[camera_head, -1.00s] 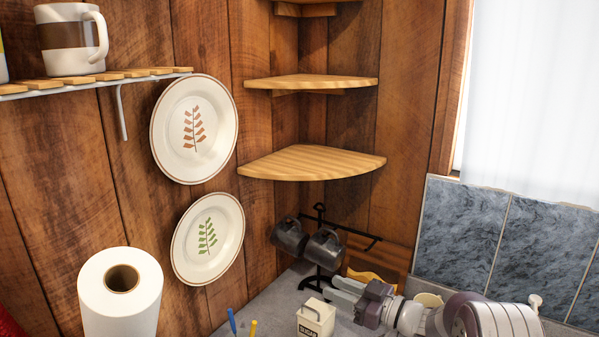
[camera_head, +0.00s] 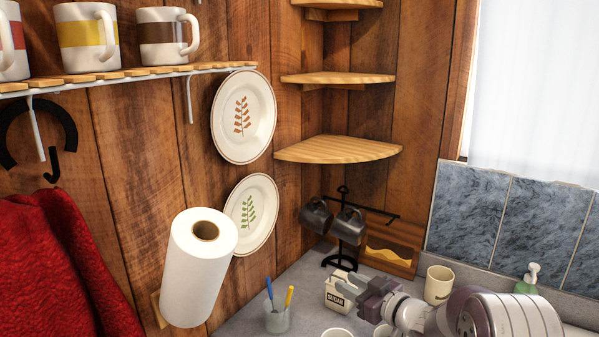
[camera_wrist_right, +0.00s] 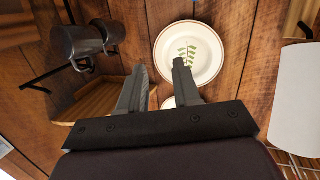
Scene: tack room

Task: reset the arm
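My right gripper (camera_head: 354,284) is low in the head view, in front of the white sugar box (camera_head: 337,294) and partly covering it. Its arm comes in from the lower right. In the right wrist view the two grey fingers of the right gripper (camera_wrist_right: 160,78) stand apart with nothing between them, so it is open and empty. Behind the fingers is the wall plate with the green leaf (camera_wrist_right: 189,54); it also shows in the head view (camera_head: 250,215). My left gripper is in neither view.
A paper towel roll (camera_head: 198,270) stands left, beside a cup of pens (camera_head: 277,319). Dark mugs hang on a black stand (camera_head: 343,229) behind the gripper. A cream cup (camera_head: 438,285) and a soap bottle (camera_head: 527,279) are near the arm. Corner shelves (camera_head: 338,149) are above.

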